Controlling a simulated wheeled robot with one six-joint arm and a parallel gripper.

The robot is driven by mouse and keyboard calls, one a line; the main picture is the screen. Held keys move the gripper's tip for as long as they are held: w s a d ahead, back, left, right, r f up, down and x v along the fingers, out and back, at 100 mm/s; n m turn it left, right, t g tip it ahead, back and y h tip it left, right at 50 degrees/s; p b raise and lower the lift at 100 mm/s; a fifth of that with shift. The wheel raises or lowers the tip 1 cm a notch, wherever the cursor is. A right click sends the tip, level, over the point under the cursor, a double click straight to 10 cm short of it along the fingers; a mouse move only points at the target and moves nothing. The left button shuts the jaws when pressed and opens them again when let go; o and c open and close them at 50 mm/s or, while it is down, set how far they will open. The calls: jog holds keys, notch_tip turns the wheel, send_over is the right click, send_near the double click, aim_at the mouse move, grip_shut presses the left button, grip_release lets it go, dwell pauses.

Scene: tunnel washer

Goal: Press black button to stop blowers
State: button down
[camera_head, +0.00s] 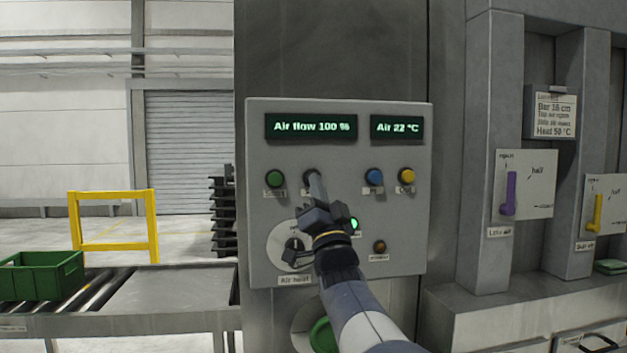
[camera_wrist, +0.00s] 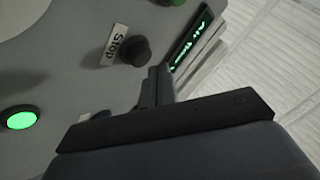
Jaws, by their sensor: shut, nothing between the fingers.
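The black button (camera_wrist: 136,51) sits beside a label reading "Stop" in the wrist view. In the head view the black button (camera_head: 308,175) is on the grey control panel (camera_head: 340,275), partly covered by my fingertips. My gripper (camera_head: 316,180) is shut and empty, its fingers reaching up to the panel. In the wrist view the fingertips (camera_wrist: 158,80) appear just beside the button, with a small gap in the picture. I cannot tell how far they stand from the panel face. The display (camera_head: 311,127) reads "Air flow 100 %".
A green button (camera_head: 275,179) is left of the black one; blue (camera_head: 374,176) and yellow (camera_head: 407,175) buttons are to the right. A lit green lamp (camera_head: 354,223) and a dial (camera_head: 294,246) lie below, near my wrist. A second display (camera_head: 397,127) reads "Air 22 °C".

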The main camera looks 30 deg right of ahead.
jog(key=shift+w, duration=0.1)
jog(key=shift+w+d, duration=0.1)
jog(key=shift+w, duration=0.25)
jog(key=shift+w+d+b, duration=0.15)
jog(key=shift+w+b, duration=0.15)
jog(key=shift+w, duration=0.15)
dwell(0.9)
jog(key=shift+s, duration=0.15)
jog(key=shift+s+a+b, duration=0.25)
jog(key=shift+s+b, duration=0.45)
jog(key=shift+b, duration=0.1)
